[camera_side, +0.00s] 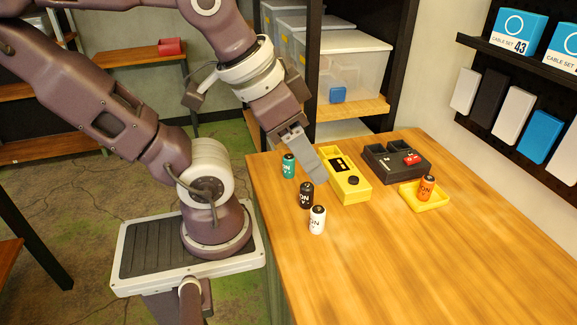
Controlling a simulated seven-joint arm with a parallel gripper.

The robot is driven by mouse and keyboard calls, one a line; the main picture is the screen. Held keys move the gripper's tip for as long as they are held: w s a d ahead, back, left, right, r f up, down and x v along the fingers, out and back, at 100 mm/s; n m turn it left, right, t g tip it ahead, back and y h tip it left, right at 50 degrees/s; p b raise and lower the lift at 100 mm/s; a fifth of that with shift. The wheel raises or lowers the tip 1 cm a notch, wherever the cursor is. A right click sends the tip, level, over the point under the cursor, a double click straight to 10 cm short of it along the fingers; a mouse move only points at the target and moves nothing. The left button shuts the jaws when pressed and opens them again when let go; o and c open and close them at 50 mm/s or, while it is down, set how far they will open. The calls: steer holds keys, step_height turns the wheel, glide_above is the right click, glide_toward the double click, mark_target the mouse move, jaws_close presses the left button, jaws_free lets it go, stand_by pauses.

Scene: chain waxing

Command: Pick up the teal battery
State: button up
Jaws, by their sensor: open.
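The teal battery (289,166) stands upright near the left edge of the wooden table, left of the yellow device. My gripper (318,176) hangs above the table to the right of the teal battery, over the left side of the yellow device in the picture. Its jaws are open, and I see nothing held between them. The teal battery is in plain view, apart from the gripper as far as this angle shows.
A black battery (306,196) and a white battery (317,220) stand in front. The yellow device (347,182), a dark charger box (396,163) and an orange battery (426,188) in a yellow tray (410,200) are to the right. The table's front right is clear.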

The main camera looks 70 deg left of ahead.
steer(key=m+g+y, duration=1.1)
steer(key=m+y, duration=0.1)
steer(key=m, duration=0.1)
glide_toward(293, 159)
steer(key=x, duration=0.7)
steer(key=shift+s+a+f, duration=0.15)
steer(key=shift+a, duration=0.05)
steer(key=shift+m+y, duration=0.3)
steer(key=x, duration=0.7)
steer(key=shift+a+f, duration=0.1)
steer(key=shift+f, duration=0.05)
jaws_close()
